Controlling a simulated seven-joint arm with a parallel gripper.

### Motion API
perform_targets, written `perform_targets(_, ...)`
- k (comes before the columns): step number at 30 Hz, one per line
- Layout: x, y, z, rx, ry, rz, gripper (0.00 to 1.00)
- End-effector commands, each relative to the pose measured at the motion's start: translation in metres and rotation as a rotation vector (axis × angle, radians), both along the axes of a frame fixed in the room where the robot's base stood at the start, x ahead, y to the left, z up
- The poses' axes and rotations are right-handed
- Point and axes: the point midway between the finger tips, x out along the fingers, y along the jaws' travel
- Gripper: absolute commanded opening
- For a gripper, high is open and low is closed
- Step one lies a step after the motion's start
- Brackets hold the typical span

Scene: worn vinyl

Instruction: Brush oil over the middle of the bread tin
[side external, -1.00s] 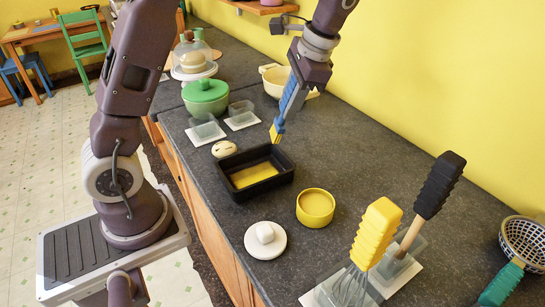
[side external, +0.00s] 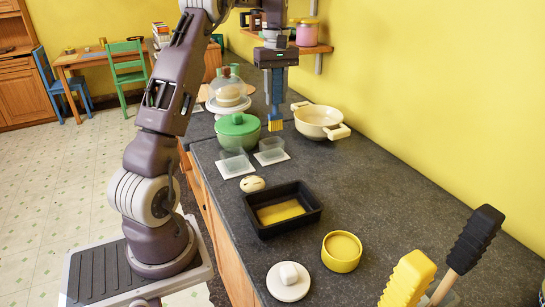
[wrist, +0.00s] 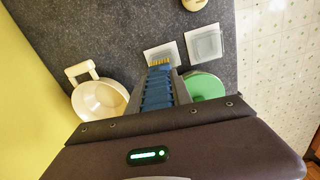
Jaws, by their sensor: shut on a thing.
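The black bread tin (side external: 313,217) sits on the dark counter with a yellow area across the middle of its floor. My gripper (side external: 276,68) is shut on a blue brush (side external: 275,98), which hangs bristles down above the counter, well behind the tin. The brush (wrist: 158,90) runs out from the gripper in the wrist view, with its yellow bristle tip at the far end. A round yellow pot (side external: 342,251) with yellow contents stands in front of the tin, on the right. The tin is out of the wrist view.
A white lid (side external: 288,281) lies near the front counter edge. A green pot (side external: 238,130), a cream pan (side external: 318,120) and two clear holders (side external: 271,151) stand behind the tin. Upright yellow (side external: 409,280) and black (side external: 470,238) handles rise at the front right.

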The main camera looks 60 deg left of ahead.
Motion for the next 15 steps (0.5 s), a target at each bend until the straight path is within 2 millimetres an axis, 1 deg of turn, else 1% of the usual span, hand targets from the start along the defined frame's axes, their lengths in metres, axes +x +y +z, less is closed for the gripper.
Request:
perform_targets(1, -0.003, 0.007, 0.001, 0.006, -0.007, 0.043, 0.0)
perform_targets(3, -0.006, 0.013, 0.002, 0.012, -0.011, 0.079, 0.0)
perform_targets(11, -0.006, 0.013, 0.001, 0.013, -0.011, 0.086, 0.0)
perform_targets(13, -0.006, 0.013, -0.008, 0.01, -0.009, 0.086, 0.0)
perform_targets(15, -0.007, 0.012, -0.024, 0.007, -0.007, 0.085, 0.0)
